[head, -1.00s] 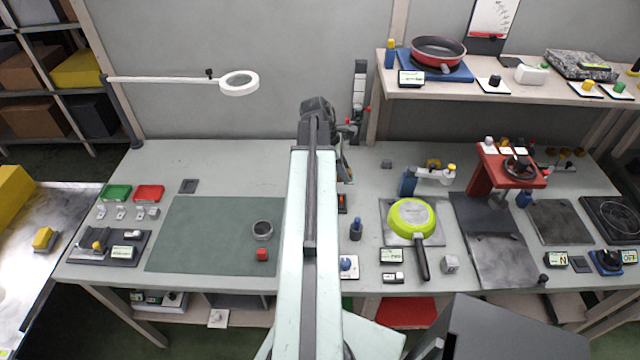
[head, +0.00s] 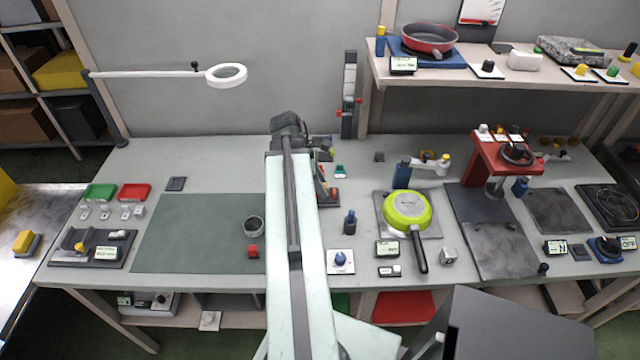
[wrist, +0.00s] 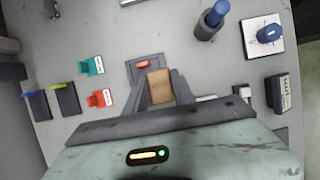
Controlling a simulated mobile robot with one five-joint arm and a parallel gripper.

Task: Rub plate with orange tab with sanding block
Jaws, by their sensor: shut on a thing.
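In the wrist view my gripper (wrist: 160,97) is shut on a tan block (wrist: 159,84), which looks like the sanding block. The block is over a small dark grey tray or plate (wrist: 133,70) with an orange-red mark on its far part; I cannot tell whether they touch. Two dark plates (wrist: 68,101) with yellow-green and blue tabs lie farther left. Which of these is the plate with orange tab is unclear. In the head view my arm hides the gripper.
A blue-topped bottle (wrist: 210,22) and a white card with a blue knob (wrist: 264,36) stand right of the gripper. In the head view a green pan (head: 407,210), a red press (head: 485,165) and a green mat (head: 190,240) share the bench. A magnifier lamp (head: 226,76) overhangs the left.

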